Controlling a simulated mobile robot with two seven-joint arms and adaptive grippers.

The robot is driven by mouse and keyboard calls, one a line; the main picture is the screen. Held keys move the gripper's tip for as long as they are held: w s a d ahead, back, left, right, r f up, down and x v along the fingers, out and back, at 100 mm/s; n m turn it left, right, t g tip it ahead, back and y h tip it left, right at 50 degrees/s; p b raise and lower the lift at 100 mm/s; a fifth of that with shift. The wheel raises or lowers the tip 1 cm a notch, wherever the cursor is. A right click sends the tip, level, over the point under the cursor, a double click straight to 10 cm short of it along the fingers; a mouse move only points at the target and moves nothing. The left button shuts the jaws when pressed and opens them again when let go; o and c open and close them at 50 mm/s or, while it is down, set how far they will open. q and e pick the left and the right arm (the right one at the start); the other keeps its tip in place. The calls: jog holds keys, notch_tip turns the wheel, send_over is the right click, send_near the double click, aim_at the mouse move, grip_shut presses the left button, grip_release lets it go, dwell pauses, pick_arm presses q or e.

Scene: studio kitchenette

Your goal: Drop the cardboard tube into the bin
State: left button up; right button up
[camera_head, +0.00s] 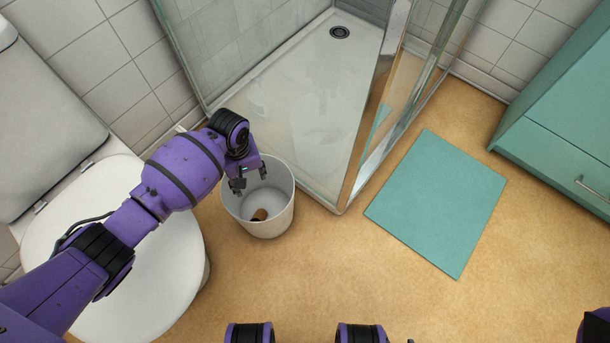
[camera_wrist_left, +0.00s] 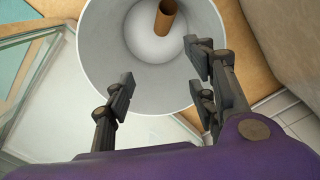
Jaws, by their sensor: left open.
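The cardboard tube (camera_head: 259,215) is a short brown cylinder lying inside the white bin (camera_head: 284,216), near its bottom. In the left wrist view the tube (camera_wrist_left: 166,16) shows against the inner side of the bin (camera_wrist_left: 95,60). My left gripper (camera_head: 250,182) is above the bin's opening, at its back left part. Its fingers (camera_wrist_left: 160,88) are apart with nothing between them, and the tube is below and clear of them. My right gripper is not in view.
The bin stands on the tan floor between the white toilet (camera_head: 165,285) and the glass shower enclosure (camera_head: 300,110). A teal mat (camera_head: 437,205) lies to the right, with a teal cabinet (camera_head: 560,130) behind it. The floor in front of the bin is clear.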

pick_arm(q)
notch_tip(320, 180, up, 12)
jog(key=shift+f, duration=0.2)
dwell(0.5)
